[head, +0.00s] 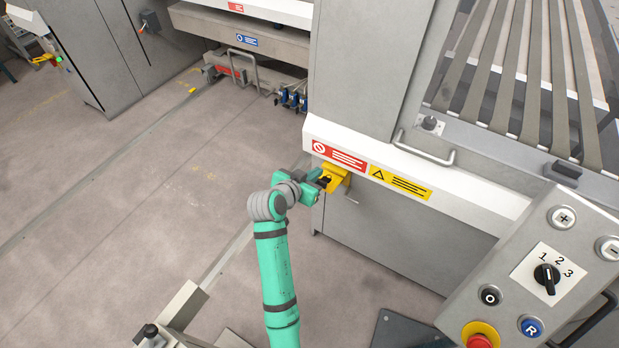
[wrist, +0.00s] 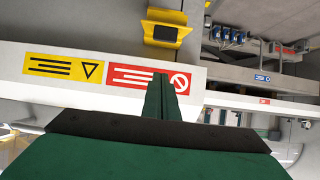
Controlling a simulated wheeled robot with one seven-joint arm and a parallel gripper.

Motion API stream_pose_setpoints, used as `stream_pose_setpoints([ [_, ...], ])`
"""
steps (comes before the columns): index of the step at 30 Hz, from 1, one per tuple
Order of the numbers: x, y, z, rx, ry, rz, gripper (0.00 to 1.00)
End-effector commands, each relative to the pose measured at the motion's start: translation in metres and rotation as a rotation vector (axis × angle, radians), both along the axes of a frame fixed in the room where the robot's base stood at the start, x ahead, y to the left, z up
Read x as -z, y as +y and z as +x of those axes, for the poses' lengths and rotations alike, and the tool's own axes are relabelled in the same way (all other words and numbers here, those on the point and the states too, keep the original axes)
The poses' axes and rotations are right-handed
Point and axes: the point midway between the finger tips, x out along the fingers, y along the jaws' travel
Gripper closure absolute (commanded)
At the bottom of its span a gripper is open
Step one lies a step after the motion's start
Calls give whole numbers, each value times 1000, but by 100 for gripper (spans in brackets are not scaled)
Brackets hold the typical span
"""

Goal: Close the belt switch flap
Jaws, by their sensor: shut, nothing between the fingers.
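A yellow part (head: 335,176), which looks like the belt switch flap, sits under the white edge of the grey machine, below the red label. It juts out from the machine, and my gripper hides part of it. In the wrist view the yellow part (wrist: 165,17) is at the top middle, with a dark rectangle on its face. I cannot tell for sure how far open it is. My gripper (head: 322,183) is beside it in the head view. In the wrist view my gripper's green fingers (wrist: 160,93) are together and empty, in front of the red label and apart from the yellow part.
Red (head: 340,156) and yellow (head: 400,184) warning labels are on the white edge. A metal handle (head: 424,150) is above them. A control panel (head: 540,275) with knob and buttons stands at the lower right. The floor (head: 130,200) at left is largely clear.

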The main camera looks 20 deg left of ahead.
Motion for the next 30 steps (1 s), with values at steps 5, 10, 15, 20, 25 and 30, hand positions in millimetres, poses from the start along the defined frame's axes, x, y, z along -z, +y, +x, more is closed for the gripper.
stream_pose_setpoints([
  [5, 17, -6, 29, 0, 2, -1, 100],
  [10, 40, -5, 26, -2, 2, -1, 100],
  [15, 53, -4, 22, -1, 1, -2, 100],
  [20, 56, -4, 21, -1, 0, 0, 100],
  [25, 56, -4, 21, -1, 0, 0, 100],
  [30, 57, -3, 20, -3, -3, -1, 100],
])
